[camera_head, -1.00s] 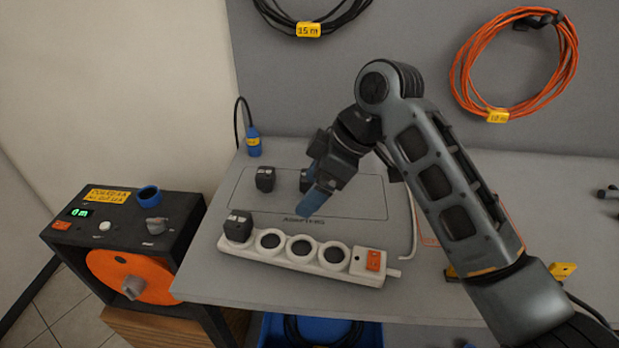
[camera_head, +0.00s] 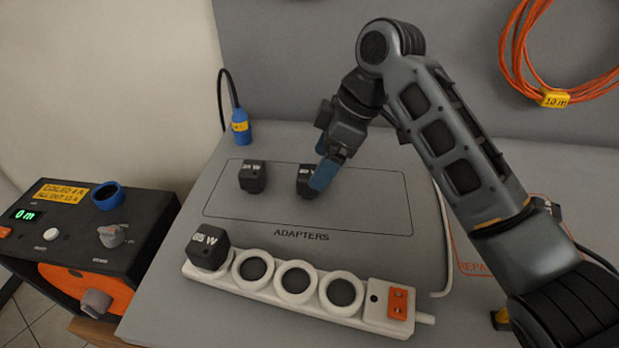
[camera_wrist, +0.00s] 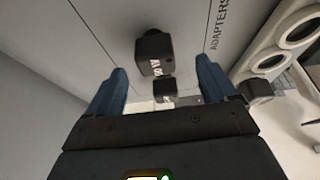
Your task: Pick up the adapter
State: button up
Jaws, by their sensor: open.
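Two black adapters stand in the outlined ADAPTERS area of the grey table. The left adapter (camera_head: 253,177) is clear of my arm. The right adapter (camera_head: 304,181) is partly hidden behind my gripper (camera_head: 325,175). A third black adapter (camera_head: 208,248) is plugged into the left end of the white power strip (camera_head: 301,283). In the wrist view my gripper (camera_wrist: 168,92) has its blue fingers wide apart. A nearer adapter (camera_wrist: 154,53) lies beyond the fingertips, and a smaller-looking adapter (camera_wrist: 164,89) shows between the fingers. Nothing is held.
A dark control box (camera_head: 75,235) with a green display stands at the left. A blue connector (camera_head: 240,124) on a black cable stands at the table's back left corner. An orange cable coil (camera_head: 530,50) hangs on the grey wall. Table around the adapters is clear.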

aim_at(311, 171)
jog(key=x, duration=0.4)
jog(key=shift+w+a+p, duration=0.3)
jog(key=shift+w+a, duration=0.05)
jog(key=shift+a, duration=0.05)
jog(key=shift+a+f, duration=0.2)
jog(key=shift+f, duration=0.35)
jog(key=shift+c, duration=0.4)
jog(key=c, duration=1)
